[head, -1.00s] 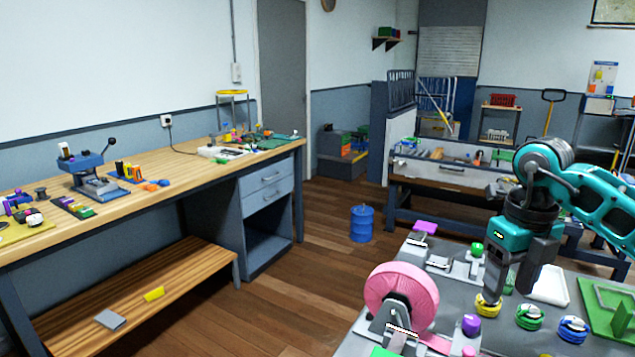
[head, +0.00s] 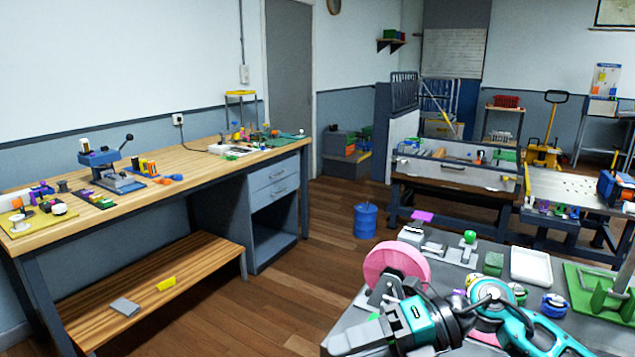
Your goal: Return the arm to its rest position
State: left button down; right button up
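My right arm comes in from the lower right and lies folded low over the near edge of the grey table (head: 460,250). Its teal and black wrist points left. My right gripper (head: 352,338) is at the left end of this arm, near the bottom of the picture, in front of the pink roll (head: 393,262). I cannot make out a gap between its fingers or anything held. The arm hides part of the roll's stand and some of the small coloured rolls behind it. My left gripper is not in view.
On the grey table are a white tray (head: 530,266), a green fixture (head: 600,292) and a blue-and-white roll (head: 554,306). A wooden workbench (head: 190,165) with tools stands on the left. A blue drum (head: 365,221) stands on the open floor between.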

jog(key=s+d+f+m+t+h, duration=0.1)
jog(key=d+f+m+t+h, duration=0.35)
jog(key=m, duration=0.65)
jog(key=s+d+f+m+t+h, duration=0.1)
jog(key=d+f+m+t+h, duration=0.1)
jog(key=f+m+t, duration=0.7)
jog(key=s+d+f+m+t+h, duration=0.1)
jog(key=d+f+m+t+h, duration=0.2)
jog(key=m, duration=1)
jog(key=s+d+f+m+g+h, duration=0.2)
jog(key=s+d+f+m+g, duration=0.1)
jog(key=s+f, duration=0.5)
jog(key=shift+s+f+g, duration=0.15)
jog(key=shift+f+g, duration=0.05)
jog(key=shift+g, duration=0.35)
jog(key=shift+h, duration=0.25)
